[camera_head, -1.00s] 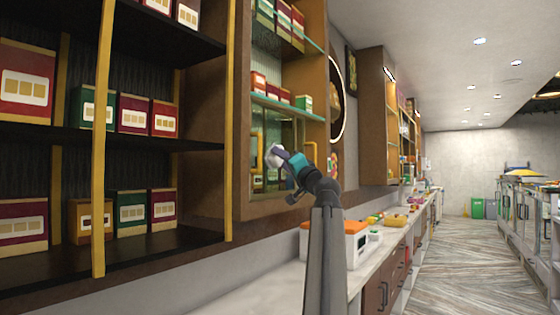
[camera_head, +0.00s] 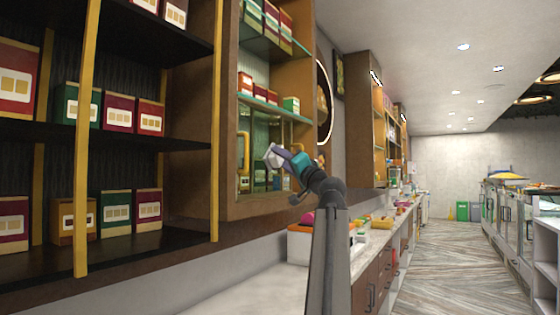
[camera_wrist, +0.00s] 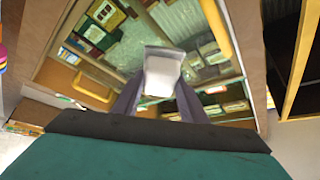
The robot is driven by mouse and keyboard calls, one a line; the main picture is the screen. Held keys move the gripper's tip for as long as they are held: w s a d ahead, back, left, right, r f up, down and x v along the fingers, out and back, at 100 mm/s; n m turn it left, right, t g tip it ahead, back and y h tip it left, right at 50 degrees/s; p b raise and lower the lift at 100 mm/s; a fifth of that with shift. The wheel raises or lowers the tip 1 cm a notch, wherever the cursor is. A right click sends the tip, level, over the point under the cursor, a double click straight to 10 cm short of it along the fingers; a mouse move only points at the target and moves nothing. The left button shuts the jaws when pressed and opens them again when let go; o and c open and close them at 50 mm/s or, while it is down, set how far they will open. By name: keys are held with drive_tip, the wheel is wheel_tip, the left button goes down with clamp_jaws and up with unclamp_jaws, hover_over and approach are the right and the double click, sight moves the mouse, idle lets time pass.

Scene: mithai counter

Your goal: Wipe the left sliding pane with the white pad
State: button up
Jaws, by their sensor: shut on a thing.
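The white pad (camera_head: 273,156) is held in my gripper (camera_head: 285,158), at the front of the wall cabinet's lower section. In the wrist view the pad (camera_wrist: 163,70) sits between the two fingertips, which are shut on it. Behind it are glass panes with yellow handles. The left sliding pane (camera_head: 254,144) has its upright handle (camera_head: 243,160) just left of the pad; this handle seems to be the upper-right one in the wrist view (camera_wrist: 218,28). I cannot tell whether the pad touches the glass. My gripper hides part of the panes.
Open dark shelves (camera_head: 125,248) with sweet boxes and yellow posts (camera_head: 87,140) stand to the left. A pale counter (camera_head: 250,292) runs below, with an orange-and-white box (camera_head: 299,243) on it. The aisle floor (camera_head: 450,260) at right is clear.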

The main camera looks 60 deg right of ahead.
drive_tip(key=shift+s, duration=0.1)
drive_tip(key=s, duration=0.2)
drive_tip(key=shift+s+b, duration=0.3)
drive_tip(key=shift+s, duration=0.1)
drive_tip(key=shift+s, duration=0.1)
idle(0.4)
